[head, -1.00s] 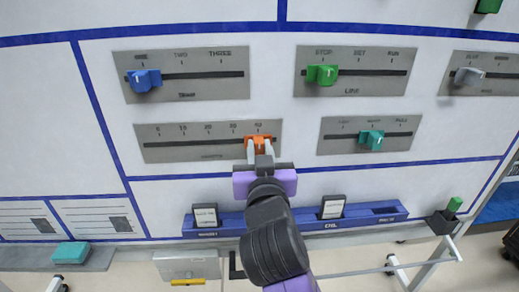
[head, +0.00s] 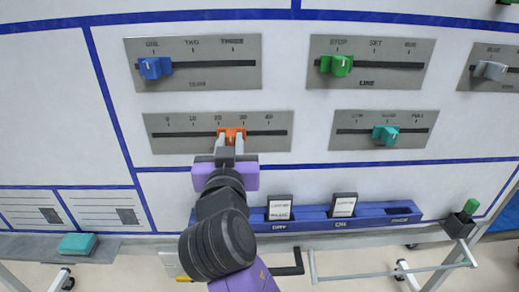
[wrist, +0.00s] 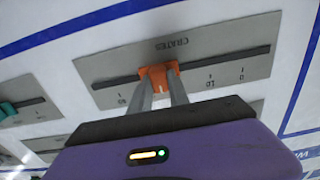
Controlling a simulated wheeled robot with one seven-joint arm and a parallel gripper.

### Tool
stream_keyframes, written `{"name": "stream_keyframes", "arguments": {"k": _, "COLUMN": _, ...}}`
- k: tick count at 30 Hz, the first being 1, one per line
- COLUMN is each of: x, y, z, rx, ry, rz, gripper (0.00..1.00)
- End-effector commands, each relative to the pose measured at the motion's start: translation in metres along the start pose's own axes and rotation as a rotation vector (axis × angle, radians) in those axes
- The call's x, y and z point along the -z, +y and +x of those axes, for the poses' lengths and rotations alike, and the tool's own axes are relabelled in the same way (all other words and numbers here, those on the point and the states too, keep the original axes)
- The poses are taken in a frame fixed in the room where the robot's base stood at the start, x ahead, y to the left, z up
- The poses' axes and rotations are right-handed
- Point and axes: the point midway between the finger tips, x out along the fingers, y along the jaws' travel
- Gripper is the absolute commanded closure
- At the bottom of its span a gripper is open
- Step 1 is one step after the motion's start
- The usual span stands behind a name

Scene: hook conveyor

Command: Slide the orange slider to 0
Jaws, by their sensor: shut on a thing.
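The orange slider (head: 231,133) sits on a dark slot in a grey plate (head: 160,145) marked 0, 10, 20, 30, 40 from left to right. It stands between the 20 and 30 marks, with 0 at the slot's left end. My gripper (head: 228,145) reaches up from below, its two pale fingers shut on the slider. In the wrist view the plate appears upside down, with the 0 mark on the right. There the fingers of my gripper (wrist: 162,80) meet the orange slider (wrist: 158,73), covering part of it and some marks.
A blue slider (head: 155,68) is above left, a green slider (head: 337,65) above right and a teal slider (head: 385,134) to the right. Below, a blue rack (head: 350,225) holds two cards. The slot left of the orange slider is clear.

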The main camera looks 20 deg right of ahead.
Motion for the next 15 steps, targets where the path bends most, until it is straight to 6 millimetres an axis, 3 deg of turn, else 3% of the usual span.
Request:
{"name": "stream_keyframes", "arguments": {"k": 1, "x": -0.003, "y": -0.02, "z": -0.001, "rx": 0.009, "ry": 0.004, "rz": 0.0, "gripper": 1.0}}
{"name": "stream_keyframes", "arguments": {"k": 6, "x": -0.003, "y": -0.068, "z": -0.002, "rx": 0.008, "ry": 0.005, "rz": 0.001, "gripper": 1.0}}
{"name": "stream_keyframes", "arguments": {"k": 15, "x": -0.002, "y": -0.127, "z": -0.001, "rx": 0.005, "ry": 0.002, "rz": 0.0, "gripper": 1.0}}
